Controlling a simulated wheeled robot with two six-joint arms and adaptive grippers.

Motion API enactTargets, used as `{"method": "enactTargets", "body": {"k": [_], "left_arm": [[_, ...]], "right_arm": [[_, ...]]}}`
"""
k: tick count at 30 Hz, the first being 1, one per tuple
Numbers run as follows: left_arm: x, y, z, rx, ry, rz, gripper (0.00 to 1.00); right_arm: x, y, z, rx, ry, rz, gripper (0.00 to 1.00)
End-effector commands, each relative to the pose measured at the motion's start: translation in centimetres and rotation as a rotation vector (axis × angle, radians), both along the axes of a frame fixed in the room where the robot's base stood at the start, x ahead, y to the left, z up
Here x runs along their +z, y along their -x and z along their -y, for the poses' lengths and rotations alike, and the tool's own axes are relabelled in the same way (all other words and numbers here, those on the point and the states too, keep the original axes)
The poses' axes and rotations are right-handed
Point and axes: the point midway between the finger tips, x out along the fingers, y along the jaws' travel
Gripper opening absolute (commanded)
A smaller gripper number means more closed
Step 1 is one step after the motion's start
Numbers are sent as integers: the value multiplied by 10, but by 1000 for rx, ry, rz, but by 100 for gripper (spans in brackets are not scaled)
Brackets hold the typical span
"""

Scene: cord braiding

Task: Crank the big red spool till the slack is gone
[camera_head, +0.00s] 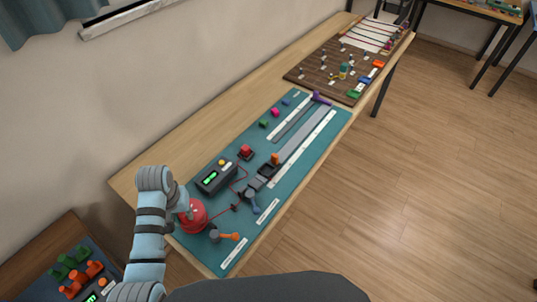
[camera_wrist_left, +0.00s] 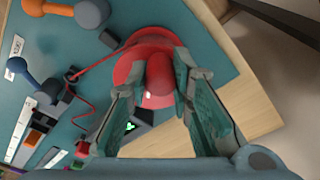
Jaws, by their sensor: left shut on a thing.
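The big red spool (camera_head: 196,220) stands at the near left end of the teal mat. It also shows in the left wrist view (camera_wrist_left: 124,72), with an upright red crank knob (camera_wrist_left: 158,80). My left gripper (camera_head: 184,208) is over the spool, its two fingers shut on the knob, one on each side. A thin red cord (camera_head: 222,213) runs from the spool towards a small dark post. In the left wrist view the red cord (camera_wrist_left: 84,68) runs straight from the spool, then bends in a loose curve. My right gripper is not in view.
A dark box with green lights (camera_head: 215,177) and a red button (camera_head: 245,151) sit beside the spool. A brown pegboard (camera_head: 335,65) lies at the far end.

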Motion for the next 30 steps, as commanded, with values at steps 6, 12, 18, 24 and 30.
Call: {"method": "enactTargets", "body": {"k": [6,12,18,24,30], "left_arm": [[0,-18,-22,2,-4,-2,0],[0,-34,-23,1,-3,-1,0],[0,-36,-22,0,-3,1,0],[0,-35,-22,0,-4,1,0],[0,-41,-19,0,-3,-1,0]], "right_arm": [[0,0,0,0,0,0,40],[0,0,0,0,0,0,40],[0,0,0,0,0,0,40],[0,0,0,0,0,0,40],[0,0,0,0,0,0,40]]}}
